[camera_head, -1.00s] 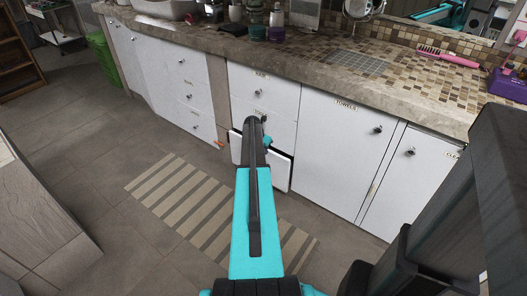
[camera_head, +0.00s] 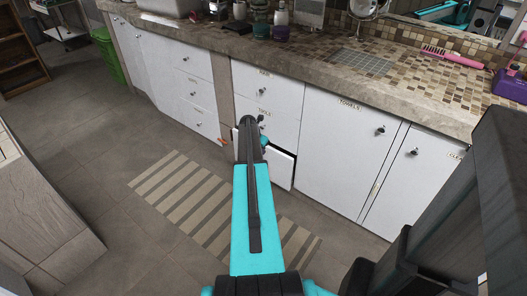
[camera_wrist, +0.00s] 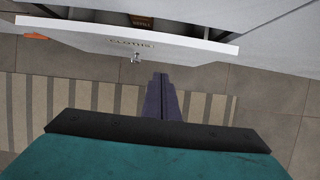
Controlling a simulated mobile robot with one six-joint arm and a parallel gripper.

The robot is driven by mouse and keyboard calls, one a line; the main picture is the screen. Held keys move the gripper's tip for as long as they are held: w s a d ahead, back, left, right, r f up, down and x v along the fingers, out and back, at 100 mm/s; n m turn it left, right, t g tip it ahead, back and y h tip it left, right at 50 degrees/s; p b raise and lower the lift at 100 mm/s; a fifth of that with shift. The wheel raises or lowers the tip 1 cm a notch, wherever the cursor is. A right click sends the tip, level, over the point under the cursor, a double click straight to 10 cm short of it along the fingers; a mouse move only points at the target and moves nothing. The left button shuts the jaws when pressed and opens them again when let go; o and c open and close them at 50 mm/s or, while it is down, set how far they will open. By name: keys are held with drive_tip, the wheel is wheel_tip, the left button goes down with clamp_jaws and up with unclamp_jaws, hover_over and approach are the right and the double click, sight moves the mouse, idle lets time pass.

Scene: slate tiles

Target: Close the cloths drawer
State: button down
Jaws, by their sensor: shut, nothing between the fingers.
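The cloths drawer (camera_head: 281,169) is the lowest white drawer of the stack left of the towels cupboard. It stands partly open, with a dark gap above its front. In the wrist view its front (camera_wrist: 185,49) spans the top, with the label "CLOTHS" and a small metal knob (camera_wrist: 136,58). My gripper (camera_wrist: 161,77) is shut and empty, in front of the drawer and just right of the knob in the picture. I see no clear contact with the front. In the head view my own arm hides the gripper and part of the drawer.
The drawers above (camera_head: 265,98) and the towels cupboard (camera_head: 342,145) are closed. A striped rug (camera_head: 185,190) lies on the tiled floor before the drawers. An orange object (camera_wrist: 36,36) lies left of the drawer. A stone counter (camera_head: 310,75) overhangs the fronts.

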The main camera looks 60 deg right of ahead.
drive_tip(key=v, duration=0.7)
drive_tip(key=c, duration=2.5)
unclamp_jaws()
drive_tip(key=shift+r, duration=0.1)
